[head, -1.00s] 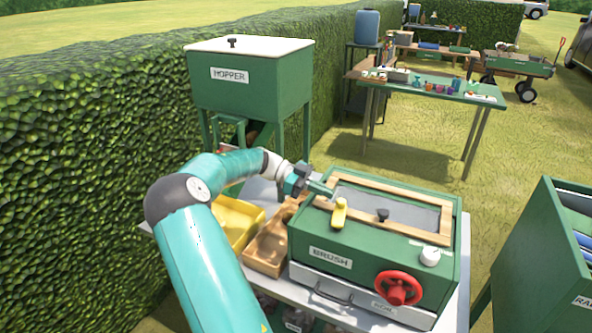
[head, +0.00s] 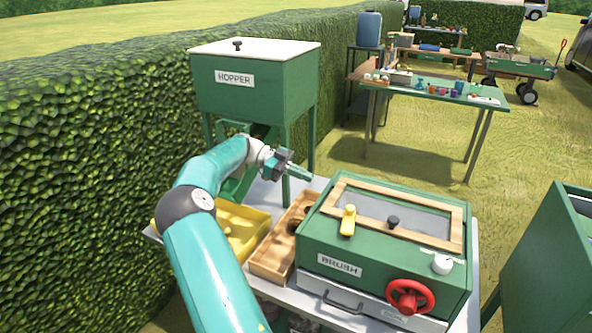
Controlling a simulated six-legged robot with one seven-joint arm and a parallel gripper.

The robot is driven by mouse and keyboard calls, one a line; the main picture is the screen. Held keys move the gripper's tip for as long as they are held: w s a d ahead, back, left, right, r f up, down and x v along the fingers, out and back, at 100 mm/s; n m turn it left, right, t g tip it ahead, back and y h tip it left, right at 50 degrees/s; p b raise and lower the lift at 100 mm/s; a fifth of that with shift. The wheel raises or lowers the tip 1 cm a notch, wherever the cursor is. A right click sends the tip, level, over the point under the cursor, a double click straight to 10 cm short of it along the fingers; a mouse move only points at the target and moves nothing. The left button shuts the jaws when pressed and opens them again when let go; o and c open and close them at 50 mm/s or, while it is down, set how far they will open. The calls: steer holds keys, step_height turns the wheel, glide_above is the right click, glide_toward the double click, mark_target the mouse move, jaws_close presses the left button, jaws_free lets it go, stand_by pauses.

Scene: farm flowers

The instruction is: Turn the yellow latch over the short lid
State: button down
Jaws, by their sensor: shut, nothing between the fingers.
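The yellow latch (head: 348,220) sits on top of the green brush box (head: 320,232), at the left front of the wooden frame. It points roughly front to back, with its wide end toward me. The short lid (head: 405,212) is a grey panel inside the wooden frame, with a dark knob (head: 393,222) near its front edge.
A red handwheel (head: 410,298) and a white knob (head: 442,264) are on the box. A wooden tray (head: 270,262) and a yellow bin (head: 246,240) stand left of it. The green hopper (head: 255,85) rises behind my arm. A green rack (head: 545,260) stands at the right.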

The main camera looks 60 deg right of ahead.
steer(key=shift+w+d+r, duration=0.15)
steer(key=shift+w, duration=0.45)
steer(key=shift+w+d+r, duration=0.1)
steer(key=shift+w+r, duration=0.05)
steer(key=shift+w, duration=0.45)
steer(key=w+a+r+n+t, duration=0.2)
steer(key=a+n+t, duration=0.3)
steer(key=a+n, duration=0.3)
steer(key=w+a+r+n+t, duration=0.15)
steer(key=a+n+t, duration=0.3)
steer(key=a, duration=0.65)
steer(key=w+a+r+n+t, duration=0.2)
steer(key=a+n+t, duration=0.2)
steer(key=a+n, duration=0.4)
steer(key=s+a+n+t, duration=0.2)
steer(key=a+n, duration=0.2)
steer(key=a, duration=0.5)
steer(key=s+a+n+t+y, duration=0.1)
steer(key=s+a+n+t, duration=0.2)
steer(key=a, duration=0.6)
steer(key=s+a+n+t, duration=0.2)
steer(key=s+a+n, duration=0.1)
steer(key=a+n, duration=0.4)
steer(key=a, duration=0.2)
steer(key=shift+a+f+y, duration=0.2)
steer(key=shift+a+y, duration=0.1)
steer(key=shift+a, duration=0.1)
